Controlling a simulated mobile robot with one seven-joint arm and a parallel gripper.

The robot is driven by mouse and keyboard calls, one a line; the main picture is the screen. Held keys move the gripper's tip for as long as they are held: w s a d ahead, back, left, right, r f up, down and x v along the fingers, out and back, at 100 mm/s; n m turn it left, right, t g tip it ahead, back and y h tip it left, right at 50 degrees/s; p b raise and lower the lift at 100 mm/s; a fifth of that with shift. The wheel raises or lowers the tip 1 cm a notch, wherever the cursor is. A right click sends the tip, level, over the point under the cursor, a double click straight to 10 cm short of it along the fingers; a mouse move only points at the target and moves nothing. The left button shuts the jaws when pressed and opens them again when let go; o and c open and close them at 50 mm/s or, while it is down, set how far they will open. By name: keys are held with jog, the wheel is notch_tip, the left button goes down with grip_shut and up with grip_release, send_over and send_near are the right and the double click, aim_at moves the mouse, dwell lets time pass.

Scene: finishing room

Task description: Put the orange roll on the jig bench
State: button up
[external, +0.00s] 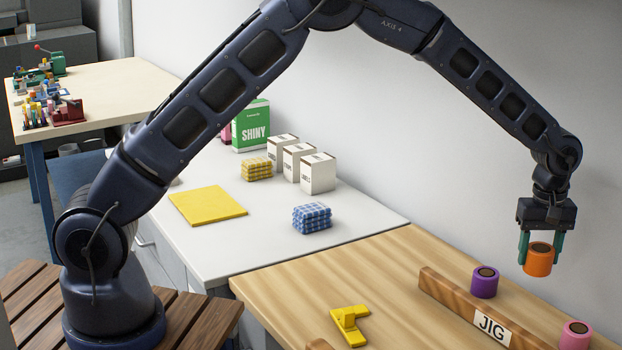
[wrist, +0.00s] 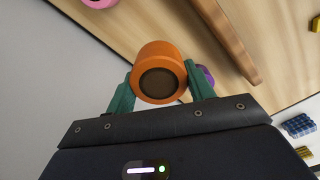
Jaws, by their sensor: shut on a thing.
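The orange roll (external: 538,261) is between the green fingers of my gripper (external: 539,250), which is shut on it. In the wrist view the orange roll (wrist: 160,70) sits between both fingertips of my gripper (wrist: 160,88), with its dark core facing the camera. The jig bench (external: 350,265) is the light wooden top with a raised wooden bar marked JIG (external: 492,329). The roll shows over the back right of this bench. It looks held above the surface, but the exact gap is hard to tell.
A purple roll (external: 485,282) stands behind the JIG bar and a pink roll (external: 575,335) is at the lower right. A white counter (external: 270,225) adjoins, holding blue checked cloths (external: 312,218) and white boxes (external: 318,174).

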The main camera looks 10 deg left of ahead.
notch_tip(320, 180, down, 11)
jog(key=shift+f, duration=0.2)
dwell(0.4)
jog(key=shift+f, duration=0.15)
jog(key=o, duration=1)
